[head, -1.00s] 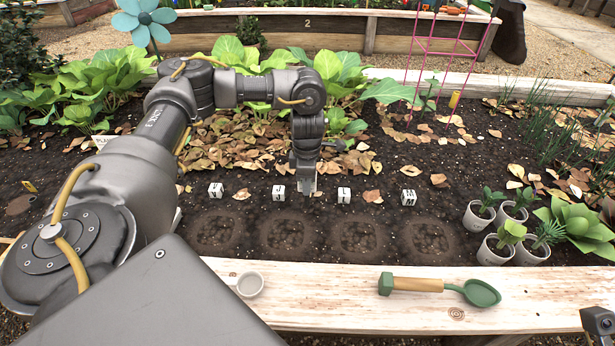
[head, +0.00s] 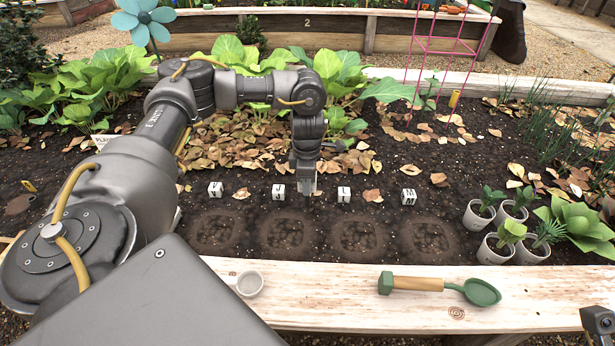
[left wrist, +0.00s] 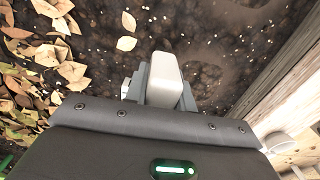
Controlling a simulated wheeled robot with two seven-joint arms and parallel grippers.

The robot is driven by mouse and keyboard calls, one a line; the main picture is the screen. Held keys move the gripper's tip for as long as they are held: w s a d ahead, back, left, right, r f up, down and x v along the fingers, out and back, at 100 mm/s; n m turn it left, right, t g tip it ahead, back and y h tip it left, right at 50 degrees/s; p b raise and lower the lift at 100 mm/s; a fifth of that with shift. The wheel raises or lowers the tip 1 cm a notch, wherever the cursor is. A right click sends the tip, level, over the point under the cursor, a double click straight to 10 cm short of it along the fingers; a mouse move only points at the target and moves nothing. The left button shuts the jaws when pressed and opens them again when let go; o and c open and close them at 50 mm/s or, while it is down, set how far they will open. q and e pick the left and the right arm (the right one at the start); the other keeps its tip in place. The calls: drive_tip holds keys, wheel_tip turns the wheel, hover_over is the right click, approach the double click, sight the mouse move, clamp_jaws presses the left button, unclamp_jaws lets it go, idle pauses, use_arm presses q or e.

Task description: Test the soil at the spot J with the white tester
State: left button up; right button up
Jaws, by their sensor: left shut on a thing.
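My left gripper (head: 306,182) points down over the soil, between the second and third marker cubes from the left. In the left wrist view it is shut on the white tester (left wrist: 165,78), whose pale rounded body shows between the fingers. The tester's lower end is hidden, so I cannot tell whether it touches the soil. The second cube (head: 278,192) seems to read J, with a round bare soil spot (head: 287,233) in front of it. The gripper is behind and right of that spot. My right gripper's fingers are not in view.
Other cubes (head: 216,189), (head: 344,195), (head: 408,197) stand in the row, each with a soil spot in front. A white plank edge (head: 330,285) holds a pale cup or scoop (head: 250,284) and a green trowel (head: 482,292). Potted seedlings (head: 494,249) stand right; leaves lie behind.

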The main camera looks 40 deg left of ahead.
use_arm(q)
drive_tip(key=shift+p, duration=0.35)
drive_tip(key=shift+f+p, duration=0.35)
drive_tip(key=shift+p, duration=0.2)
idle(1.8)
drive_tip(key=shift+f+b, duration=0.85)
drive_tip(key=shift+f, duration=0.95)
idle(1.8)
